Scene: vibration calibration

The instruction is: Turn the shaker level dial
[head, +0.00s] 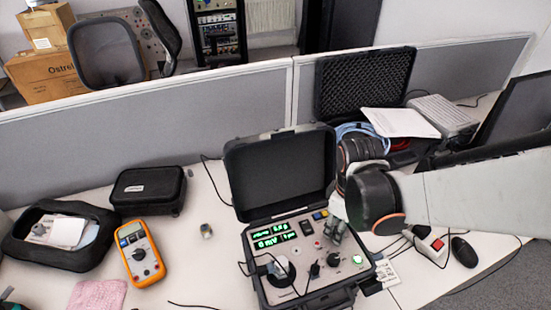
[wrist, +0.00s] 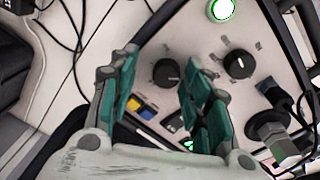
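The open black calibrator case (head: 240,190) stands on the desk with its grey control panel (head: 290,255) facing up. Two small black dials, one nearer (head: 314,270) and one farther right (head: 333,260), sit on the panel. In the wrist view, one black dial (wrist: 166,72) appears between my fingertips and another black dial (wrist: 238,64) lies right of them. I cannot read which is the shaker level dial. My gripper (head: 336,231) is above the panel's right part. In the wrist view my gripper (wrist: 158,60) is open, its teal fingers apart and holding nothing. Contact with a dial cannot be told.
An orange multimeter (head: 139,254) and black pouch (head: 148,190) lie left. The raised case lid (head: 280,165) stands behind the panel.

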